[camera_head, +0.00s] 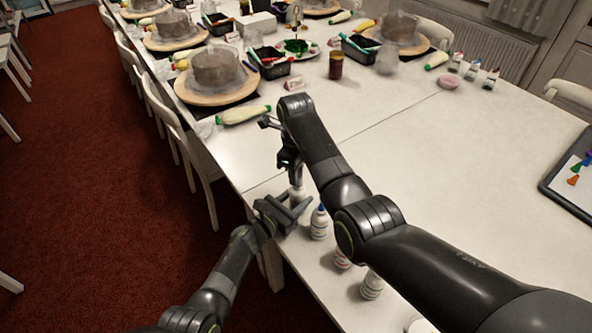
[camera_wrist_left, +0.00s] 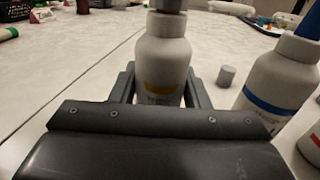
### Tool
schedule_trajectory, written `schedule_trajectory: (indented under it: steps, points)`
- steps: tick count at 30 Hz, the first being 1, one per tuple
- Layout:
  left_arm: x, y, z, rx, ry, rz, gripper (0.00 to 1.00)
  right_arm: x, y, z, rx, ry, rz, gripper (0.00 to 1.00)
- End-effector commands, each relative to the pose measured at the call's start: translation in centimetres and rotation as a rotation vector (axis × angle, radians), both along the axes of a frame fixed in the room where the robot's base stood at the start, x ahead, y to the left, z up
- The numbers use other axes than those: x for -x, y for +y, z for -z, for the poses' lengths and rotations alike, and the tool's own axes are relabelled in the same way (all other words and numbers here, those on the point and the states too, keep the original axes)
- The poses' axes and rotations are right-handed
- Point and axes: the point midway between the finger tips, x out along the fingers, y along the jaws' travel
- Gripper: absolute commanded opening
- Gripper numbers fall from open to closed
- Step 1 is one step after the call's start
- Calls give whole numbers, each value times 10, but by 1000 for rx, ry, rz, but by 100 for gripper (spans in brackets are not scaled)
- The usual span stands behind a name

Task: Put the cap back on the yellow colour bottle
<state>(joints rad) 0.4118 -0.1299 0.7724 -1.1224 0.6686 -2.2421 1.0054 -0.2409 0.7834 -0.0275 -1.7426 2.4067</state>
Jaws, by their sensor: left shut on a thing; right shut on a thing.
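The yellow colour bottle (camera_wrist_left: 163,62) is white with a yellow label band and stands upright between my left gripper's fingers in the left wrist view. In the head view only a little of it (camera_head: 297,193) shows, behind my left gripper (camera_head: 300,207), which is shut on it. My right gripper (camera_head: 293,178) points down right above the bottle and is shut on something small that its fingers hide. A grey cap-like piece (camera_wrist_left: 172,5) shows at the bottle's neck, cut off by the picture's top edge. I cannot tell whether it is seated.
A white bottle with a blue band (camera_wrist_left: 280,88) stands close to the right; it also shows in the head view (camera_head: 319,226). A small grey cylinder (camera_wrist_left: 227,76) lies between them. More white bottles (camera_head: 372,286) line the table's front edge. The table's middle (camera_head: 430,150) is clear.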

Motion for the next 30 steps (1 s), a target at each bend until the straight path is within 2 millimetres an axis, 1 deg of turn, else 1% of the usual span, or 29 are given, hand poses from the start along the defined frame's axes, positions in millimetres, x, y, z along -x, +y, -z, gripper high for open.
schedule_trajectory:
  steps: [2, 9, 13, 17, 25, 26, 30]
  points:
    - [0, 0, 0, -1, 1, 0, 0, 0, 0, 0, 0, 0, 47, 0]
    - [0, 0, 0, -1, 1, -1, 0, -2, -1, 0, 0, 0, 370, 0]
    - [0, 0, 0, -1, 1, -1, 0, -2, -1, 0, 0, 1, 507, 0]
    - [0, 0, 0, -1, 1, -1, 0, -2, -1, 0, 0, 0, 566, 0]
    - [0, 0, 0, -1, 1, -1, 0, -2, -1, -1, -1, -1, 571, 0]
    - [0, 0, 0, -1, 1, -1, 0, -2, -1, -1, -1, -1, 571, 23]
    - [0, 0, 0, -1, 1, -1, 0, -2, -1, 0, -1, -1, 570, 41]
